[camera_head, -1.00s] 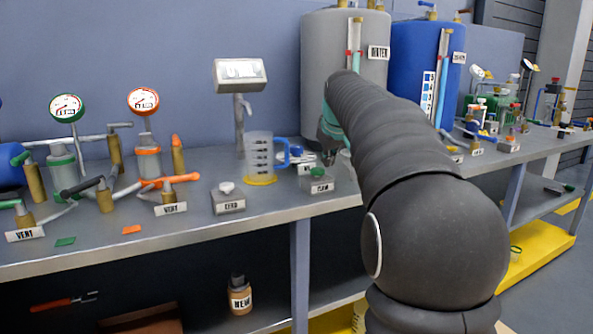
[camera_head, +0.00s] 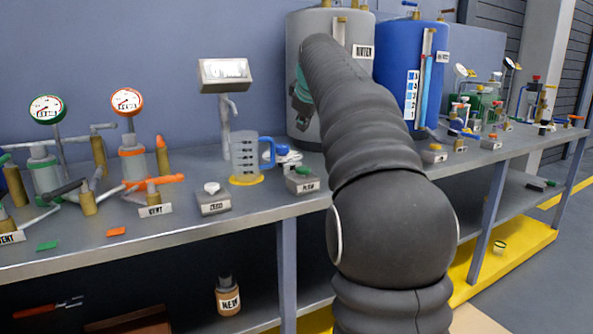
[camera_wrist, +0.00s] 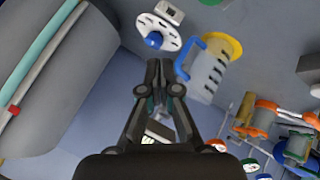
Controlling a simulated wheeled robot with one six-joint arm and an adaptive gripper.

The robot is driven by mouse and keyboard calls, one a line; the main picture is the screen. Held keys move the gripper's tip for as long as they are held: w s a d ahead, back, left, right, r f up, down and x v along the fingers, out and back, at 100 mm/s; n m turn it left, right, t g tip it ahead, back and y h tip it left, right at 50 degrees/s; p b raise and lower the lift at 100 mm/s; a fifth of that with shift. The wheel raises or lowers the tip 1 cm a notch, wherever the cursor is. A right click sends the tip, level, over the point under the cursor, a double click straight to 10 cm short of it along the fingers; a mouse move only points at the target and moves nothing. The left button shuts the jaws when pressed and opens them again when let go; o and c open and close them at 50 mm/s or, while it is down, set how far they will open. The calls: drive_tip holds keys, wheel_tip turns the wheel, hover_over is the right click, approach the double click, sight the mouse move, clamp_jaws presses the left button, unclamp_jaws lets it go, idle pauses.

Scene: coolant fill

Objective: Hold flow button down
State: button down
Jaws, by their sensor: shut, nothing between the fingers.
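The flow button is a small grey box with a green top and a white label (camera_head: 302,182), on the bench right of the measuring jug. My gripper (camera_head: 302,118) is above and behind it in the head view, against the grey tank, clear of the button. In the wrist view my gripper (camera_wrist: 163,76) has its fingertips close together with nothing between them. I cannot surely make out the flow button in the wrist view. The measuring jug (camera_head: 246,155) with blue handle stands on a yellow base; it also shows in the wrist view (camera_wrist: 208,72).
A similar grey box with a white top (camera_head: 213,200) sits left of the flow button. A display on a stand (camera_head: 225,75) rises behind the jug. The grey tank (camera_head: 305,30) and blue tank (camera_head: 398,70) stand behind. Valves and gauges crowd the left bench.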

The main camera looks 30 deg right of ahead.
drive_tip(key=b, duration=0.2)
hover_over(303, 169)
wheel_tip(303, 169, down, 6)
drive_tip(key=shift+f, duration=0.25)
drive_tip(key=shift+f+b, duration=0.65)
drive_tip(key=shift+f, duration=0.3)
drive_tip(key=shift+f, duration=0.1)
idle(0.5)
drive_tip(key=shift+f, duration=0.35)
drive_tip(key=shift+f+b, duration=0.55)
drive_tip(key=shift+b, duration=0.05)
idle(4.7)
